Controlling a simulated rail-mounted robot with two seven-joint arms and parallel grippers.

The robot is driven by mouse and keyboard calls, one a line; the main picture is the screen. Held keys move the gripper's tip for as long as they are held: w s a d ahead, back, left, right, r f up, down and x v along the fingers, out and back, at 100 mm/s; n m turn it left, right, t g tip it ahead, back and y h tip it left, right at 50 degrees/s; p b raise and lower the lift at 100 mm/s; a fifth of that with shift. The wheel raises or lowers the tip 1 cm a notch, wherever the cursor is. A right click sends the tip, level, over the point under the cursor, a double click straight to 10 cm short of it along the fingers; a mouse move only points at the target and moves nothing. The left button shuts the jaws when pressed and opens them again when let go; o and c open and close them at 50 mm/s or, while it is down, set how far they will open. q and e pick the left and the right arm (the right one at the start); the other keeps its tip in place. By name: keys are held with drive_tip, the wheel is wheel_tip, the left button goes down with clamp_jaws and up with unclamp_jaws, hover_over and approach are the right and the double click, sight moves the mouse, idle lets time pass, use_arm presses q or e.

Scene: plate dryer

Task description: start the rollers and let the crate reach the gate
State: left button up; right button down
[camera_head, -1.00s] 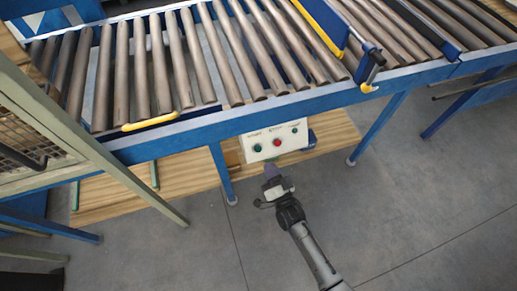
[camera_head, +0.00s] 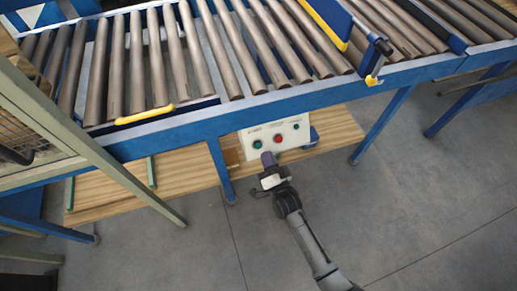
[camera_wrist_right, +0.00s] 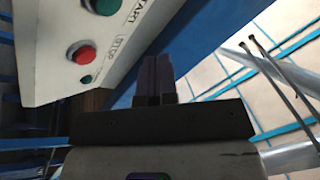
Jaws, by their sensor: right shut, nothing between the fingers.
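A white control box (camera_head: 267,136) hangs under the conveyor's front rail. It bears a green button (camera_head: 257,144), a red button (camera_head: 279,139) and a small dark knob (camera_head: 296,127). The red button (camera_wrist_right: 82,53) and the green button (camera_wrist_right: 105,4) by the START label also show in the right wrist view. My right gripper (camera_head: 268,158) is shut and empty, its tips just in front of the box, below the green button; contact is not clear. The rollers (camera_head: 205,55) carry no crate that I can make out. A blue panel with a yellow edge (camera_head: 325,25) stands across them. My left gripper is not in view.
A yellow handle (camera_head: 146,114) lies along the front rail. A wooden shelf (camera_head: 110,195) runs below the conveyor, with blue legs (camera_head: 220,170) on both sides of the box. A greenish frame (camera_head: 110,165) stands at left. The grey floor in front is open.

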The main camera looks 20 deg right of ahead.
sight(258, 145)
drive_tip(key=w+f+b, duration=0.1)
drive_tip(key=w, duration=0.1)
drive_tip(key=w+f+b, duration=0.1)
drive_tip(key=w, duration=0.1)
drive_tip(key=shift+f+b, duration=0.15)
drive_tip(key=shift+b, duration=0.25)
idle(0.8)
idle(0.6)
drive_tip(key=shift+w+f, duration=0.1)
idle(0.4)
drive_tip(key=shift+w, duration=0.1)
